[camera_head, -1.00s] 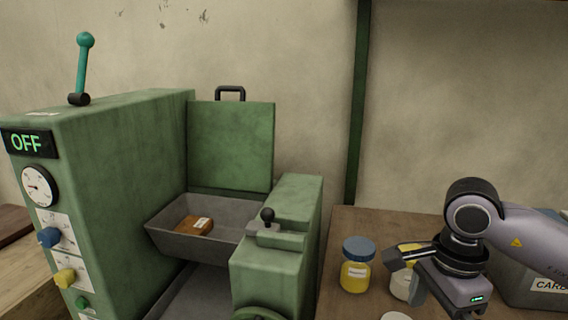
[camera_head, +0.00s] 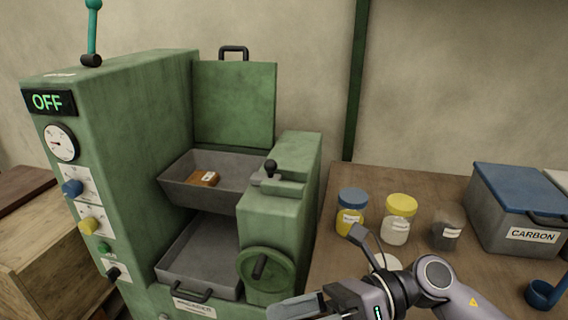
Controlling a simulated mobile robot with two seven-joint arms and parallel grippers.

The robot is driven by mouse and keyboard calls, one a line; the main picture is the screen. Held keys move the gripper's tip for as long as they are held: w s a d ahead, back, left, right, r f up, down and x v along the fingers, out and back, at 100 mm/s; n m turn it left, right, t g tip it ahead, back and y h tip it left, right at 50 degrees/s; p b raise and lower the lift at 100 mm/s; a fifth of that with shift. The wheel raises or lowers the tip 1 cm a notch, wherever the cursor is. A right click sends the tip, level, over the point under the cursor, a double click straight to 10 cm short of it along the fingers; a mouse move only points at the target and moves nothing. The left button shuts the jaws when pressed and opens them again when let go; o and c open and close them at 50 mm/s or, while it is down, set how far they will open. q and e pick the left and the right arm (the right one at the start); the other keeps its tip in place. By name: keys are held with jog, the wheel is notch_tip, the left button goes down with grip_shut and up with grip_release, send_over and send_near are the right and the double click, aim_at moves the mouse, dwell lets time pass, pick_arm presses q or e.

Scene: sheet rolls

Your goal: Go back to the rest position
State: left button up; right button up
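My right gripper (camera_head: 338,270) is low in the head view, in front of the table's left edge and the machine's handwheel. Its two dark fingers stand apart with nothing between them. My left gripper does not show. The green machine (camera_head: 130,130) fills the left, with a lit OFF sign (camera_head: 48,102). Its lid (camera_head: 235,105) stands up. A brown labelled block (camera_head: 203,178) lies in the upper grey tray (camera_head: 180,193).
On the table (camera_head: 445,185) stand a blue-lidded yellow jar (camera_head: 351,212), a yellow-lidded jar (camera_head: 398,220), a dark labelled cup (camera_head: 446,236) and a CARBON box (camera_head: 520,205). A blue scoop (camera_head: 541,292) lies at right. The lower tray (camera_head: 205,255) looks empty.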

jog(key=w+d+f+m+t+h+p, duration=0.15)
jog(key=w+d+m+t, duration=0.25)
jog(key=m+t, duration=0.9)
jog(key=w+d+f+m+t+h, duration=0.3)
jog(key=m+t, duration=0.5)
jog(key=m, duration=0.9)
jog(key=s+d+f+m+g+h, duration=0.2)
jog(key=s+d+f+m+h, duration=0.1)
jog(key=f, duration=0.4)
jog(key=s+d+f+m+g+h+p, duration=0.1)
jog(key=s+d+f+m+g+h, duration=0.1)
jog(key=f+m, duration=0.5)
jog(key=s+d+f+m+g+h, duration=0.2)
jog(key=s+d+f+m+h, duration=0.3)
jog(key=s+d+f+m, duration=0.1)
notch_tip(320, 180, down, 3)
jog(key=shift+s+d+r, duration=0.1)
jog(key=shift+s+d, duration=0.2)
jog(key=shift+d, duration=0.25)
